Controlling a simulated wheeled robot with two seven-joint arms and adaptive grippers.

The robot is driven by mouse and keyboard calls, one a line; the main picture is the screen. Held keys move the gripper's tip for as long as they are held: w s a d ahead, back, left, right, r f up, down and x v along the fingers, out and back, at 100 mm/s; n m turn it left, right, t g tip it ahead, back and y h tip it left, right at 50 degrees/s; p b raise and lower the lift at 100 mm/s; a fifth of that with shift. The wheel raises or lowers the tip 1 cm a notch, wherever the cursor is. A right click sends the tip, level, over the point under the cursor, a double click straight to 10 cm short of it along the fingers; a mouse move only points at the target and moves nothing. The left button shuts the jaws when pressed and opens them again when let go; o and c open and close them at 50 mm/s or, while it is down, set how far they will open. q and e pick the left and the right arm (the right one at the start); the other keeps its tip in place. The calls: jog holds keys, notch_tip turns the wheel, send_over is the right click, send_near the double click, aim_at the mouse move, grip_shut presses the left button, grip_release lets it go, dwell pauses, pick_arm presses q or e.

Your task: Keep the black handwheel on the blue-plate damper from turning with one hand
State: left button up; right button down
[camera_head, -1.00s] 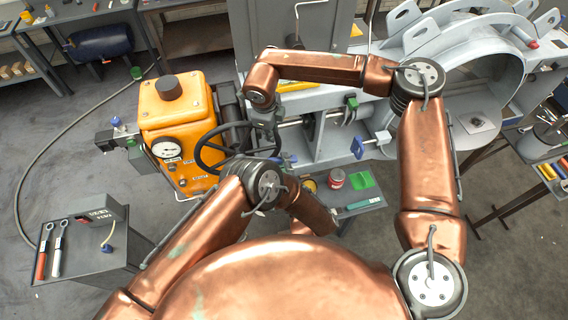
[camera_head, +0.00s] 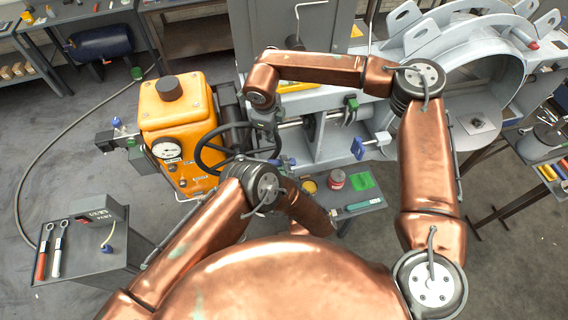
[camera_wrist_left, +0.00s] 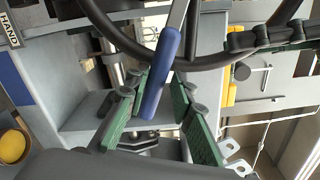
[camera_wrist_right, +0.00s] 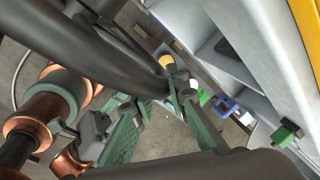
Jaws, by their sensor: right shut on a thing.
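The black handwheel (camera_head: 222,128) stands in front of the orange actuator box (camera_head: 178,108) in the head view. My right gripper (camera_head: 268,130) is shut on the right side of its rim. The rim also crosses the right wrist view (camera_wrist_right: 95,55) and the top of the left wrist view (camera_wrist_left: 112,35). My left gripper (camera_head: 280,161) is low at the wheel's right, partly hidden by my arm. In the left wrist view its green fingers (camera_wrist_left: 162,100) are spread, with a blue-handled lever (camera_wrist_left: 162,75) between them; I cannot tell whether they touch it.
A shelf with a red tin (camera_head: 337,180) lies below. A grey cabinet with two wrenches (camera_head: 57,250) stands at lower left.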

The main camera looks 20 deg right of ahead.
pick_arm(q)
jog(key=shift+a+f+m, duration=0.4)
jog(key=shift+f+m, duration=0.25)
jog(key=shift+f, duration=0.15)
jog(key=shift+a+f+m, duration=0.4)
jog(key=shift+f+m, duration=0.25)
jog(key=shift+f, duration=0.1)
jog(key=shift+a+f+m, duration=1.55)
jog(key=shift+f+m, duration=0.1)
jog(key=shift+m, duration=0.05)
jog(key=shift+a+f+m, duration=0.55)
jog(key=shift+a+m, duration=0.15)
jog(key=shift+a, duration=0.05)
